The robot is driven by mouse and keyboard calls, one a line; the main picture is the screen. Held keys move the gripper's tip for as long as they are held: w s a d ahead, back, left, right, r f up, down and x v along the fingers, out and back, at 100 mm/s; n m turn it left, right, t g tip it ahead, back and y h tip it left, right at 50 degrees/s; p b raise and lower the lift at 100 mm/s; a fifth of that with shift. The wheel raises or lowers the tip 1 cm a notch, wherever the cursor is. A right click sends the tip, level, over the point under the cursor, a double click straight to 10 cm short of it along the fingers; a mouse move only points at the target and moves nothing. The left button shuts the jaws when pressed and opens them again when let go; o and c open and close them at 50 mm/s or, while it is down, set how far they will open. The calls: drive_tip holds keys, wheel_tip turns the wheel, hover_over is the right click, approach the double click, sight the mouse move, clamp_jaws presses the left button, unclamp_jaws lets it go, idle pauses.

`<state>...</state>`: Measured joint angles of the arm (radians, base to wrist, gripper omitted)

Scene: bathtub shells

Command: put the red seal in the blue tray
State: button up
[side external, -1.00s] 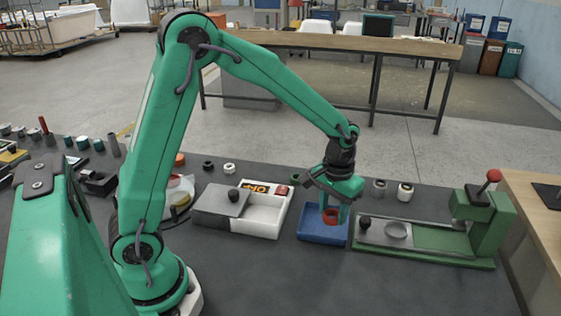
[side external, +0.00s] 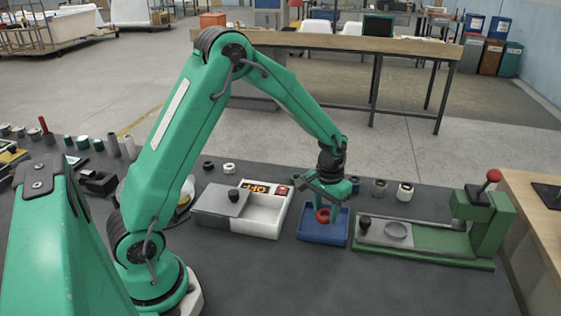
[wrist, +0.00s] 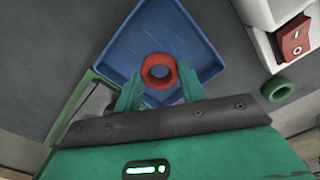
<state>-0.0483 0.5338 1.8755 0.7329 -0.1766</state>
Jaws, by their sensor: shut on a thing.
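The red seal (side external: 323,215) is a thick ring. My gripper (side external: 327,212) is shut on it, and one finger hides part of it in the side view. In the wrist view the red seal (wrist: 159,85) shows at the fingertips (wrist: 160,92), with its hole facing the camera. The blue tray (side external: 312,238) is a shallow square tray on the dark bench. The seal is over the inside of the tray, which also shows behind it in the wrist view (wrist: 160,30). I cannot tell whether the seal touches the tray floor.
A white box with a red switch (side external: 282,190) stands left of the tray. A green fixture with a red-knobbed lever (side external: 493,176) stands to the right. Other rings, including a white one (side external: 405,191), stand behind. A green ring (wrist: 278,89) shows in the wrist view. The bench front is clear.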

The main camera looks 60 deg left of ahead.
sight(325, 213)
drive_tip(key=shift+f, duration=0.95)
drive_tip(key=shift+f, duration=0.1)
drive_tip(key=o, duration=1)
wheel_tip(325, 213, up, 12)
drive_tip(key=shift+r, duration=0.15)
drive_tip(key=shift+r, duration=0.1)
